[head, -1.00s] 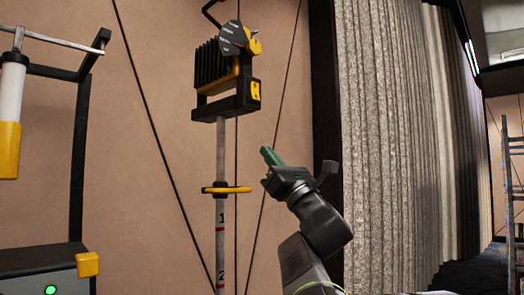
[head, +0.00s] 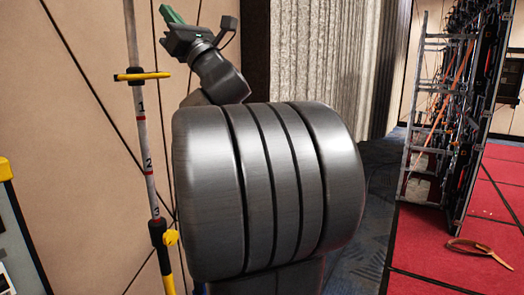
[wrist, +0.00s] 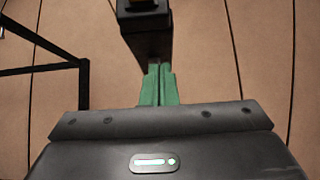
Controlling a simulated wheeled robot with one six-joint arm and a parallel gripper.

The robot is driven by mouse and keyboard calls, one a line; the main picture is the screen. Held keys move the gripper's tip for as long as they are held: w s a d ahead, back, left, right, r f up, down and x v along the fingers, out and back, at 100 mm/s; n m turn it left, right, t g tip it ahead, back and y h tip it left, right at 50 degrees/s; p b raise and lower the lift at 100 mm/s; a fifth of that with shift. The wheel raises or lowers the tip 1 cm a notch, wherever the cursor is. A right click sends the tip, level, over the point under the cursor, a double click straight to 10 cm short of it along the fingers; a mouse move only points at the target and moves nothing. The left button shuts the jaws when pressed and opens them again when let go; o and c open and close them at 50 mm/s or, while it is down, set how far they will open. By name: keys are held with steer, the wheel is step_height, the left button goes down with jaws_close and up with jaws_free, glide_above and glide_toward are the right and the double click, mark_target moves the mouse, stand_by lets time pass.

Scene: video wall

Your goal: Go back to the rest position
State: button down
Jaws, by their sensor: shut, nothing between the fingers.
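My gripper (head: 171,13) is at the top of the head view, at the end of my raised dark arm. In the wrist view its green fingers (wrist: 159,84) lie together, shut and empty. The fingertips point toward a dark block-shaped thing (wrist: 143,14) at the top of the wrist view, with a gap I cannot judge.
A ladder (head: 430,105) and a rack with cables (head: 470,100) stand at the right on red flooring (head: 495,175). An orange-brown strap (head: 478,250) lies there. Grey curtains (head: 320,60) hang behind. A yellow-edged case (head: 14,235) is at the left edge.

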steer(key=p+x, duration=0.1)
steer(key=x, duration=0.4)
steer(key=shift+w+a+r+p, duration=0.1)
steer(key=shift+a+r+p, duration=0.15)
steer(key=shift+p, duration=0.15)
